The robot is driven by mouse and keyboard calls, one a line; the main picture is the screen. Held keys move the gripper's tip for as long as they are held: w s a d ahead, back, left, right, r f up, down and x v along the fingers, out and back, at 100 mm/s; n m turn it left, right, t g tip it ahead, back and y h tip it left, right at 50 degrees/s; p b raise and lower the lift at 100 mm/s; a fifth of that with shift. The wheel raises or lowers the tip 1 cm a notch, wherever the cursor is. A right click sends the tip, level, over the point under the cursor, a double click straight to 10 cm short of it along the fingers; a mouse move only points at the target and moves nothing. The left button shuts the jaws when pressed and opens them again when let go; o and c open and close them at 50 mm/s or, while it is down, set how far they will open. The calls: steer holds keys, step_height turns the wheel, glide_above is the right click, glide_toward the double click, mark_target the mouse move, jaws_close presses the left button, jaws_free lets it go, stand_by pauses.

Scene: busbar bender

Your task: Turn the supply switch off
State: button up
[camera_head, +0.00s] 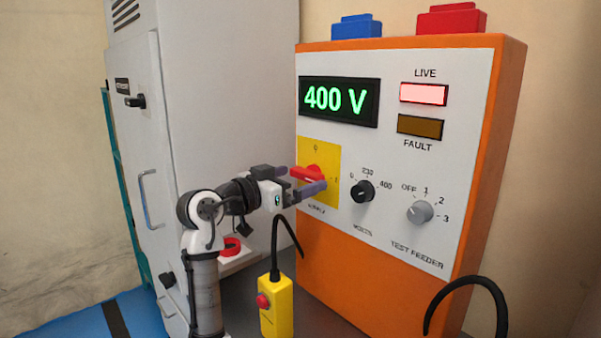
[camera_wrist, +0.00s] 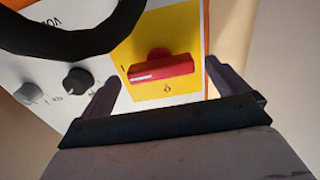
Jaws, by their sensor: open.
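The supply switch is a red handle (camera_head: 312,173) on a yellow plate (camera_head: 333,160) at the left of the panel. It lies about level, and in the wrist view the handle (camera_wrist: 162,70) has its white-marked end toward the "I" mark, with "0" a quarter turn away. My gripper (camera_head: 306,181) is open in front of the switch and partly covers the plate. In the wrist view my gripper's fingers (camera_wrist: 166,88) stand to either side of the handle, with visible gaps. Whether they reach its depth I cannot tell.
The display (camera_head: 338,101) reads 400 V and the LIVE lamp (camera_head: 423,94) is lit; the FAULT lamp (camera_head: 421,126) is dark. A black knob (camera_head: 362,191) and a grey knob (camera_head: 420,212) sit to the right. A yellow pendant (camera_head: 277,308) stands below; a grey cabinet (camera_head: 220,90) stands left.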

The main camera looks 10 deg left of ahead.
steer(key=shift+x, duration=0.9)
steer(key=shift+c, duration=0.3)
steer(key=c, duration=0.9)
steer(key=shift+c, duration=0.2)
